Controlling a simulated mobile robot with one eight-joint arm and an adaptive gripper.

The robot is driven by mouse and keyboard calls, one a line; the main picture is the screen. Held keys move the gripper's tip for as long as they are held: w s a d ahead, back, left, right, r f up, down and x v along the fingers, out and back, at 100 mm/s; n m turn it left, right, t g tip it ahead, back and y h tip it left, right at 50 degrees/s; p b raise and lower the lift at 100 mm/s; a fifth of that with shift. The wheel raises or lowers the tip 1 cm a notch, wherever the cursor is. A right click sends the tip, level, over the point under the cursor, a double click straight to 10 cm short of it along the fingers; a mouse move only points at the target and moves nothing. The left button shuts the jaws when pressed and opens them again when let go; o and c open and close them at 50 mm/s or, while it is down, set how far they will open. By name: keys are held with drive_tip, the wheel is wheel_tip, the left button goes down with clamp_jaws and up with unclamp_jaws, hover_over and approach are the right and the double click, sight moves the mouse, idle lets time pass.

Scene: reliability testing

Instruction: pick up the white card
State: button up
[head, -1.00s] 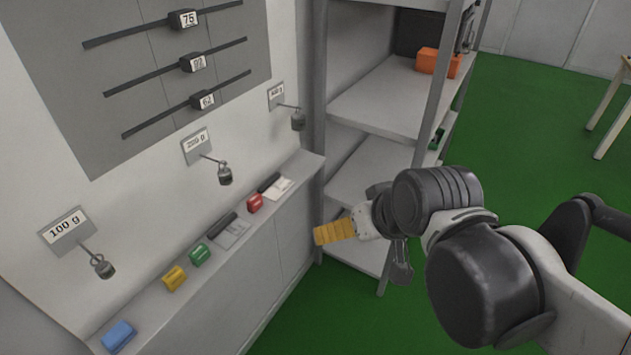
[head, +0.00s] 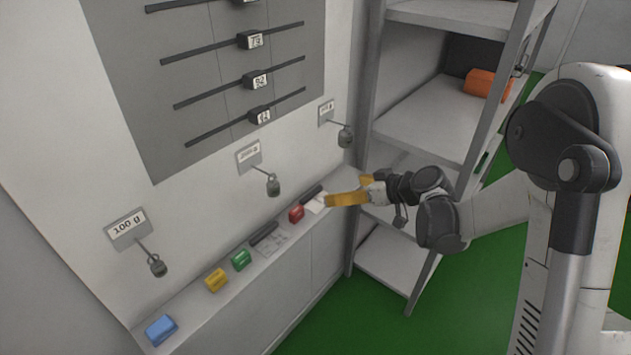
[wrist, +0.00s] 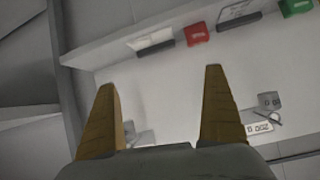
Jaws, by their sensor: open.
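A white card (head: 315,206) lies on the narrow wall ledge beside a black bar, near the ledge's right end. My gripper partly covers it in the head view. In the wrist view a white card (wrist: 146,40) lies on the ledge beyond the fingertips, left of the red block. A second white card with printing (head: 272,244) lies further left on the ledge, and also shows in the wrist view (wrist: 238,11). My gripper (head: 347,191) has yellow fingers, spread apart with nothing between them in the wrist view (wrist: 159,78).
Red (head: 296,213), green (head: 241,260), yellow (head: 215,280) and blue (head: 161,330) blocks line the ledge (head: 205,312). Weights (head: 273,185) hang on hooks above it. A grey shelf unit (head: 425,115) stands close behind my gripper, with an orange box (head: 486,84) on it.

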drive_tip(key=n+y, duration=0.2)
approach(313, 194)
drive_tip(key=shift+t, duration=0.3)
drive_tip(key=b+x, duration=0.1)
drive_tip(key=x, duration=0.4)
drive_tip(key=shift+f, duration=0.15)
drive_tip(key=b+x, duration=0.1)
drive_tip(key=x, duration=0.1)
drive_tip(key=b+x, duration=0.2)
drive_tip(key=shift+s+a+f, duration=0.1)
drive_tip(key=shift+a+f, duration=0.1)
drive_tip(key=shift+f, duration=0.1)
drive_tip(key=shift+a, duration=0.15)
drive_tip(key=shift+r, duration=0.1)
drive_tip(key=c, duration=0.8)
